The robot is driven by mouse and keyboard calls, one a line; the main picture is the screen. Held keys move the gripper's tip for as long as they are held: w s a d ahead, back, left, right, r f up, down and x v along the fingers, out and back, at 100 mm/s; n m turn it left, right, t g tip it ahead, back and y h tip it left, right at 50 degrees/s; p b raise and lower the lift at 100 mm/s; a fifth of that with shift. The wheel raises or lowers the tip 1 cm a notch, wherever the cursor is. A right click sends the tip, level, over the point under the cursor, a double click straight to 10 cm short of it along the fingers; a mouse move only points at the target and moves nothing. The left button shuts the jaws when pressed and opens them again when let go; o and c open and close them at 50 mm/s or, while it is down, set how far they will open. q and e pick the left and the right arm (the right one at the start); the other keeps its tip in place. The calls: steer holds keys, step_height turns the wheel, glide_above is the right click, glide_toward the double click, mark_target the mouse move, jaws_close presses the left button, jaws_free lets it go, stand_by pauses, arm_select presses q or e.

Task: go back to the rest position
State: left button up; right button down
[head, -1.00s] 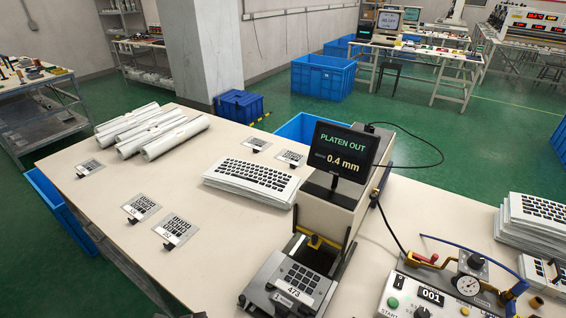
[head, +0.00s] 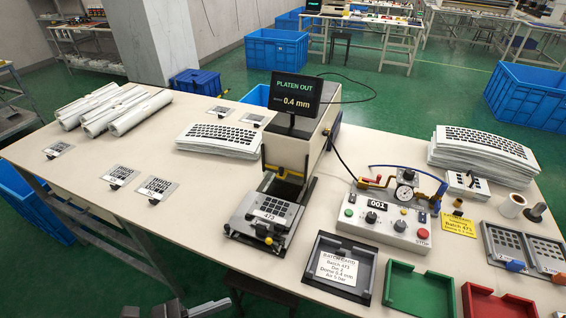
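A dark grey piece of my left arm or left gripper (head: 190,308) shows at the bottom edge, left of centre, in front of the table. It is cut off, so I cannot tell whether the gripper is open or shut. My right gripper is out of view. The press (head: 292,150) stands at mid-table, its screen (head: 296,92) reading "PLATEN OUT" and 0.4 mm. Its platen (head: 243,222), labelled 473, is slid out towards me and carries a dark keypad piece (head: 272,207). No gripper touches the press or platen.
The table (head: 90,200) has film rolls (head: 125,110), keypad sheet stacks (head: 222,142) (head: 487,153) and several small plates. Right of the platen are the control box (head: 385,222), a batch card tray (head: 325,292), a green tray (head: 405,301) and a red tray (head: 485,309). The left part of the tabletop has bare room.

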arm_select(q)
steer(key=w+a+f+n+t+y, duration=0.2)
steer(key=w+a+f+n+y, duration=0.3)
steer(key=f+n, duration=0.6)
steer(key=w+a+f+n+t+y, duration=0.1)
steer(key=w+a+f+n+y, duration=0.2)
steer(key=w+a+f+n, duration=0.55)
steer(key=s+a+f+n+g+y, duration=0.1)
steer(key=s+a+f+n+y, duration=0.2)
steer(key=f+n, duration=0.55)
steer(key=s+a+f+n+y, duration=0.2)
steer(key=a+f+n, duration=0.3)
steer(key=f, duration=0.6)
steer(key=s+a+f+n+g+y, duration=0.2)
steer(key=s+f+n, duration=0.3)
steer(key=s+f, duration=0.15)
steer(key=s+a+f+n+g+y, duration=0.2)
steer(key=s+a+f+n, duration=0.1)
steer(key=s+f+n, duration=0.4)
steer(key=s+d+f+g, duration=0.3)
steer(key=s+f, duration=0.4)
steer(key=s, duration=0.3)
steer(key=s+d+f+n+g, duration=0.1)
steer(key=s+d, duration=0.2)
steer(key=d, duration=0.4)
steer(key=shift+s+f, duration=0.3)
steer(key=shift+s, duration=0.05)
